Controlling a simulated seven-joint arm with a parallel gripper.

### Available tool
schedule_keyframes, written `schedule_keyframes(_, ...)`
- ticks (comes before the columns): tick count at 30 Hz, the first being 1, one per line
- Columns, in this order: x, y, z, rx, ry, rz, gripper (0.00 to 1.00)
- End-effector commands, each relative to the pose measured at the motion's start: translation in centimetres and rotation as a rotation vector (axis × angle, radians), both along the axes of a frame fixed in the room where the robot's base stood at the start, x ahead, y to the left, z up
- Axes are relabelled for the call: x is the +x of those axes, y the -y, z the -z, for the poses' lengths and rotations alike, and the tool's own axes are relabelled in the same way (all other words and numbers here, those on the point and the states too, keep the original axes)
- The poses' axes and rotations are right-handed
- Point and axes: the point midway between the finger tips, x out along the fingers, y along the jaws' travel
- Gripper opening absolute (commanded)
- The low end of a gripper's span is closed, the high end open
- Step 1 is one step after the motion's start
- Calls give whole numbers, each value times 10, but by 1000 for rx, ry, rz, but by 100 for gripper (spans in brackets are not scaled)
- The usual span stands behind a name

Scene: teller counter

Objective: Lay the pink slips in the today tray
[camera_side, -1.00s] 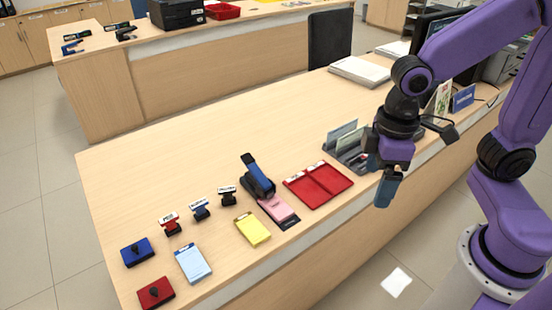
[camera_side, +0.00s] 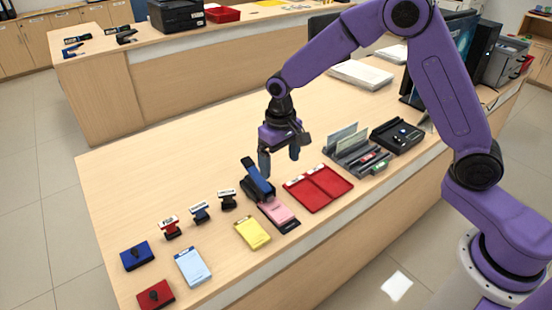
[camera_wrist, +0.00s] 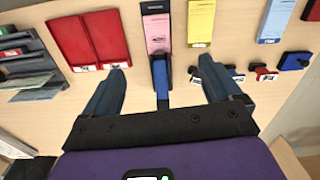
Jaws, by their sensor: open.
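A pad of pink slips (camera_side: 276,212) lies on a dark base, its back end under a blue and black stapler-like device (camera_side: 258,181). The pink slips also show at the top centre of the wrist view (camera_wrist: 157,31), with the blue device (camera_wrist: 160,75) below them. The red two-compartment tray (camera_side: 318,187) lies just right of the slips and is empty; it shows at the upper left of the wrist view (camera_wrist: 92,42). Which part is the today tray I cannot read. My gripper (camera_side: 279,162) is open and empty, above the counter behind the device. Its fingers (camera_wrist: 163,82) straddle the device in the wrist view.
A yellow pad (camera_side: 252,231) and a light blue pad (camera_side: 190,265) lie to the left. A grey file rack (camera_side: 357,150) and black tray (camera_side: 398,136) stand right. The counter's back left is clear.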

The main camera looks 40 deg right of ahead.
Motion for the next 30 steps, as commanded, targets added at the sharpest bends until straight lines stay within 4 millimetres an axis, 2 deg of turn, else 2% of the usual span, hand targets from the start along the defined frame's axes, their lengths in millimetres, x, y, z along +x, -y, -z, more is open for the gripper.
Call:
schedule_keyframes(3,15,3,11,-1,-2,54,92)
schedule_keyframes(7,24,6,18,-1,-2,86,92)
schedule_keyframes(22,26,7,22,-1,-3,95,92)
schedule_keyframes(26,25,7,34,-2,-5,95,92)
schedule_keyframes(30,25,8,56,-3,-7,96,92)
